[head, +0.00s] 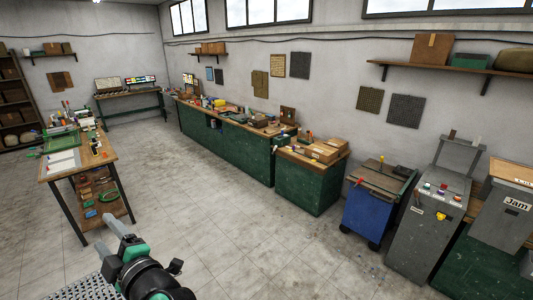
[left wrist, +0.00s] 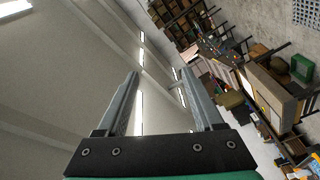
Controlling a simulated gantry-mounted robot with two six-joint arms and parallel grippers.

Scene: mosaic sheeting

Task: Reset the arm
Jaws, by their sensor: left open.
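My left gripper (head: 146,246) shows at the bottom of the head view, with green and black housing and grey fingers. It is raised in the air above the bare floor, apart from every bench. In the left wrist view its two grey fingers (left wrist: 160,76) stand well apart, with nothing between them. That camera looks up past them toward the wall and ceiling. My right gripper is not in view.
A wooden workbench (head: 104,154) stands at the left. Green cabinets (head: 225,146) line the back wall. A blue wheeled cart (head: 368,211) and a grey machine (head: 420,240) stand at the right. The concrete floor (head: 235,225) between them is clear.

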